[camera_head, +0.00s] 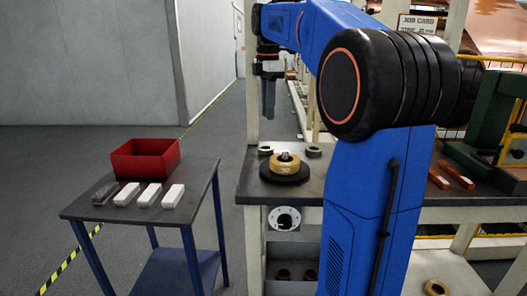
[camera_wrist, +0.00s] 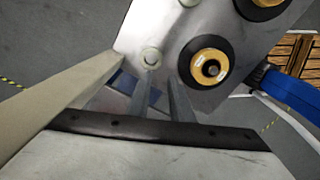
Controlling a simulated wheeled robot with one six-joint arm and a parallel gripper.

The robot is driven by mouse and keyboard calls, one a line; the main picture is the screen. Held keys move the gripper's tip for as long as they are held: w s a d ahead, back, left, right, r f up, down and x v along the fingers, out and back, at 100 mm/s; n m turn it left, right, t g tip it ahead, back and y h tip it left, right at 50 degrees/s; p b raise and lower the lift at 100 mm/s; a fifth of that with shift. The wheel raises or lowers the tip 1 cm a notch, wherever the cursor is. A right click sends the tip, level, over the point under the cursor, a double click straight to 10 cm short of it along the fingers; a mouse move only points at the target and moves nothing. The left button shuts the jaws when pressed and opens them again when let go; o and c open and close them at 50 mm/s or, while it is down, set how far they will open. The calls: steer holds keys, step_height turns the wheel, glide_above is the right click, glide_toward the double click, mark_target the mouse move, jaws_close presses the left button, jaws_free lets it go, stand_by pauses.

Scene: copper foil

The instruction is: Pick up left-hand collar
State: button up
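Two small grey collars lie on the dark bench top in the head view: the left-hand collar (camera_head: 265,151) and a right-hand collar (camera_head: 314,151). Between them, slightly nearer, a tan ring (camera_head: 285,163) sits on a black disc. My gripper (camera_head: 268,116) hangs pointing down above the left-hand collar, clear of it. In the wrist view, my gripper's two fingers (camera_wrist: 160,80) stand apart with nothing between them. A small pale round piece (camera_wrist: 151,57) lies just past the fingertips; it looks like a collar.
Red-handled pieces (camera_head: 438,180) lie at the bench's right, near a green machine (camera_head: 484,140). Pale frame posts (camera_head: 252,75) stand close to my gripper.

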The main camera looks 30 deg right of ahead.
step_height(320, 180, down, 13)
steer(key=shift+w+d+r, duration=0.1)
steer(key=shift+r, duration=0.1)
jaws_close()
stand_by(0.4)
